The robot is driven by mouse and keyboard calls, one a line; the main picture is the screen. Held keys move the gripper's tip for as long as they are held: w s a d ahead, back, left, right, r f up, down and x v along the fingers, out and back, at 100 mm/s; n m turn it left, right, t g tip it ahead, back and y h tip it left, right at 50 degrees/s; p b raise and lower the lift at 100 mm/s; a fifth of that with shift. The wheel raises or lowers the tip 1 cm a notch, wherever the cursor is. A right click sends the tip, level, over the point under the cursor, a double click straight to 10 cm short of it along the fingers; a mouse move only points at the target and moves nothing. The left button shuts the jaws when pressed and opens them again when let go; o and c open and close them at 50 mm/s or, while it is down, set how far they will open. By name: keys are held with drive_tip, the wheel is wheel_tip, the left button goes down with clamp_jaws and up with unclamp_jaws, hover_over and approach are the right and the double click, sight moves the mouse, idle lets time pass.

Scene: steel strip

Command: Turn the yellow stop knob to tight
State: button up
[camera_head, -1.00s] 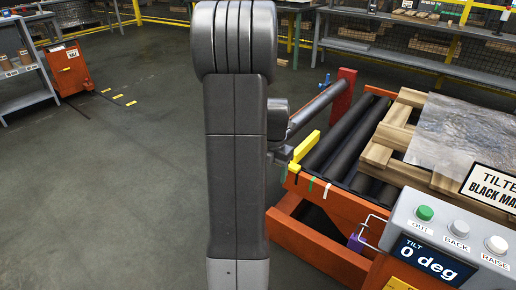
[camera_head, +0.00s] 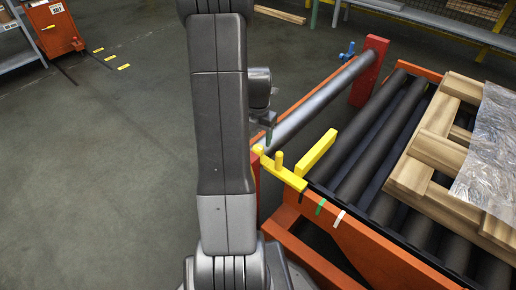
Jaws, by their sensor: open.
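The yellow stop knob (camera_head: 281,173) sits at the near left corner of the roller table, with a short upright peg and an arm reaching toward the frame edge. A separate yellow bar (camera_head: 316,154) stands just behind it, beside the rollers. The arm's right end is close to a black mark (camera_head: 301,197) on the orange edge; green (camera_head: 320,207) and white (camera_head: 339,218) marks follow to the right. My gripper (camera_head: 268,137) is open, above and slightly left of the knob, apart from it in the picture.
An orange roller table (camera_head: 370,232) carries a wooden pallet (camera_head: 428,160) with a wrapped grey sheet (camera_head: 490,150). A grey bar (camera_head: 318,107) runs to a red post (camera_head: 370,72), with a blue valve-like part (camera_head: 347,50) nearby.

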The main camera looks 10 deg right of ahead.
sight(258, 147)
drive_tip(key=shift+f+b, duration=0.5)
drive_tip(key=shift+f, duration=1.8)
drive_tip(key=c, duration=1)
